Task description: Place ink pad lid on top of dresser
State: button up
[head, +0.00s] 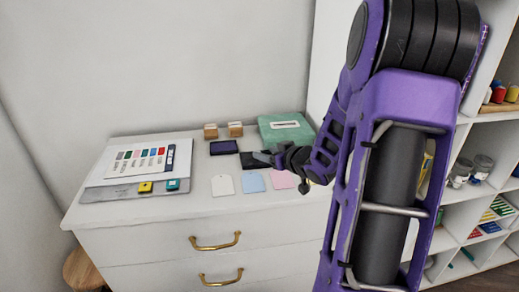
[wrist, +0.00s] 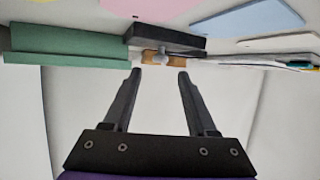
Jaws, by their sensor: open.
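A flat black piece, which looks like the ink pad lid (head: 248,161), lies on the white dresser top (head: 190,215), just in front of a dark purple ink pad (head: 223,147). It also shows as a black slab in the wrist view (wrist: 165,40). My gripper (head: 264,157) is low over the dresser top, at the right end of the black piece, and partly covers it in the head view. In the wrist view my gripper (wrist: 159,72) has its two fingers apart with nothing between them; the black slab lies beyond the tips. I cannot tell if they touch it.
White, blue and pink paper tags (head: 253,182) lie in front. A chart (head: 150,160) lies at the left. Shelves (head: 480,205) stand right. The dresser's front strip is clear.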

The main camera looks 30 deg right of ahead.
jog(key=p+v, duration=0.1)
jog(key=v, duration=0.4)
jog(key=shift+s+r, duration=0.2)
jog(key=shift+s, duration=0.15)
